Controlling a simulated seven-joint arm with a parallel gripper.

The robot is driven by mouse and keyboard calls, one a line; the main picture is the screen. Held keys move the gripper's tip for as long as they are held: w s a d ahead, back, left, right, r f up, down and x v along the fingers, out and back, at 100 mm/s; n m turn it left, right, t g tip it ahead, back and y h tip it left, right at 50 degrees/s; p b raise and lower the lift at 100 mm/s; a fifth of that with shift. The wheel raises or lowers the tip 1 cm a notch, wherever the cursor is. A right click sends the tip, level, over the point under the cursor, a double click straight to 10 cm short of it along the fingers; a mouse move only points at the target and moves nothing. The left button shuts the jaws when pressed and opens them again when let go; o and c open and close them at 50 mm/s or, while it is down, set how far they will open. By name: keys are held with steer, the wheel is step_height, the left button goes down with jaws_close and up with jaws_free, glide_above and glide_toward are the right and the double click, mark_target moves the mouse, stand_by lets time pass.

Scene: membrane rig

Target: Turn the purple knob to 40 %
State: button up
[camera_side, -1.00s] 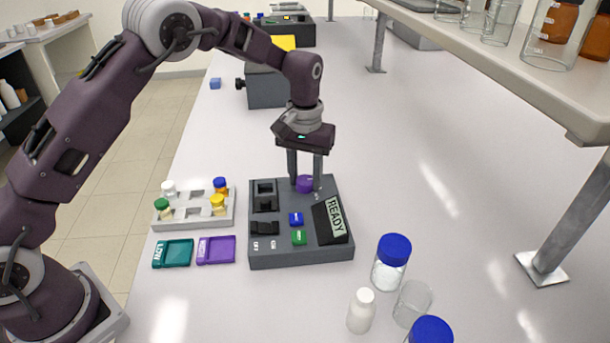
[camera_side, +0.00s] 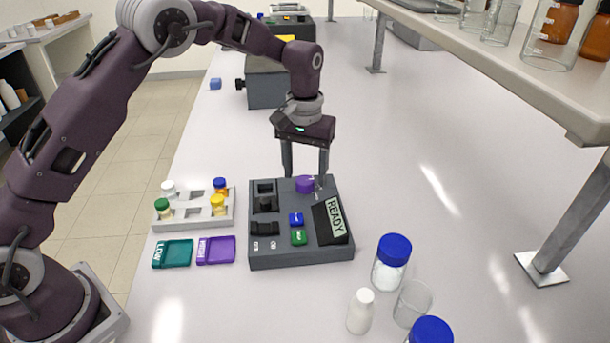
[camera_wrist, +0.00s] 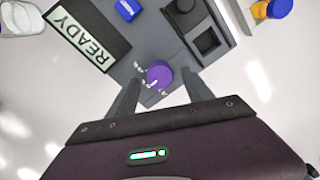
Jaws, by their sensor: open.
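The purple knob (camera_side: 305,184) sits near the far edge of the dark grey control box (camera_side: 260,254). In the wrist view the knob (camera_wrist: 159,75) shows a pale pointer line, with small white scale marks around it that are too small to read. My gripper (camera_side: 306,175) is upright over the knob. Its two fingers stand apart on either side of the knob, with a gap to it, so the gripper is open and holds nothing. The box's slanted display (camera_side: 334,218) reads READY.
A blue-capped jar (camera_side: 391,262) and a white bottle (camera_side: 361,311) stand front right.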

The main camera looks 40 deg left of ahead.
mark_target(305, 180)
step_height(305, 180, up, 5)
steer(key=shift+r, duration=0.15)
steer(key=s+a+r+m+t, duration=0.1)
steer(key=s+a+r+t, duration=0.1)
steer(key=s+r, duration=1.1)
steer(key=s+a+f+m+t, duration=0.1)
steer(key=s+f+m+t, duration=0.1)
steer(key=s, duration=1.9)
steer(key=shift+a+t, duration=0.25)
steer(key=shift+t, duration=0.55)
